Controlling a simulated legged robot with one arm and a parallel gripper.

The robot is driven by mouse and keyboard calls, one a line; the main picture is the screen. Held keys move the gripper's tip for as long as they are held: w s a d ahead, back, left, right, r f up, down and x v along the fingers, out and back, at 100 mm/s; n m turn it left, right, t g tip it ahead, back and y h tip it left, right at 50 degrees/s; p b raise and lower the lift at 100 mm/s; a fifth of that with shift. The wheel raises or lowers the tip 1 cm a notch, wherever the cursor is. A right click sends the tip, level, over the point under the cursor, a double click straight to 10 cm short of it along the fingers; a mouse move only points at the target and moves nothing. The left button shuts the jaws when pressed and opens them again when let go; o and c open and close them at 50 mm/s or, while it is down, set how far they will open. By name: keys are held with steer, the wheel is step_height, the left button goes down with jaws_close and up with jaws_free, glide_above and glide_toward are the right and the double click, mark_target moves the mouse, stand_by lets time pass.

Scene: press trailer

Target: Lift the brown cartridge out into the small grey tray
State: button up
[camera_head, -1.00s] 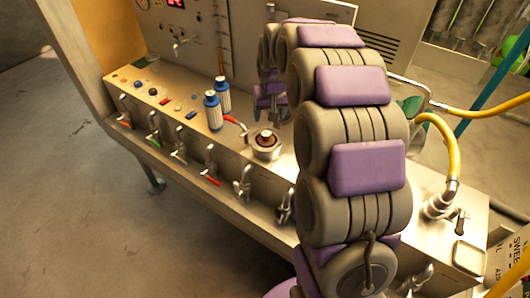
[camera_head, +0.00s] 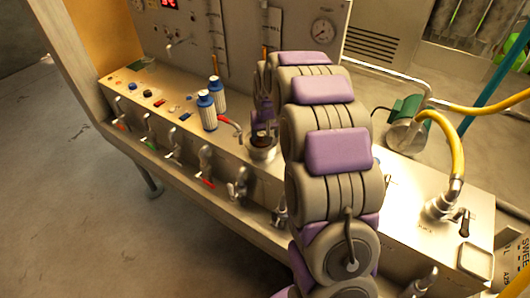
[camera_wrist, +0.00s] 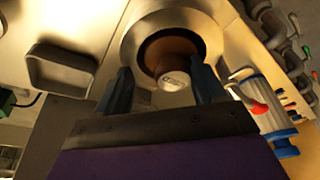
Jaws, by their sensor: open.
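The brown cartridge (camera_wrist: 172,50) sits in a round metal holder (camera_wrist: 214,22), with a pale round cap at its near end. In the head view its dark top (camera_head: 262,139) shows above the holder (camera_head: 263,154). My gripper (camera_wrist: 163,84) is open, with one finger on each side of the cartridge in the wrist view. Whether the fingers touch it I cannot tell. In the head view my gripper (camera_head: 263,117) is just above the holder, partly hidden by my arm. A small grey tray (camera_wrist: 76,68) with rounded corners lies left of the holder in the wrist view.
Two blue-and-white bottles (camera_head: 212,105) stand left of the holder beside a red lever (camera_head: 231,125). Levers line the bench front. A yellow hose (camera_head: 456,150) rises nearby.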

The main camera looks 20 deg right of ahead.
steer(key=shift+o, duration=0.2)
steer(key=shift+a, duration=1.3)
steer(key=c, duration=0.3)
steer(key=shift+c, duration=0.8)
steer(key=shift+d, duration=0.8)
steer(key=c, duration=0.7)
steer(key=shift+a, duration=0.4)
jaws_close()
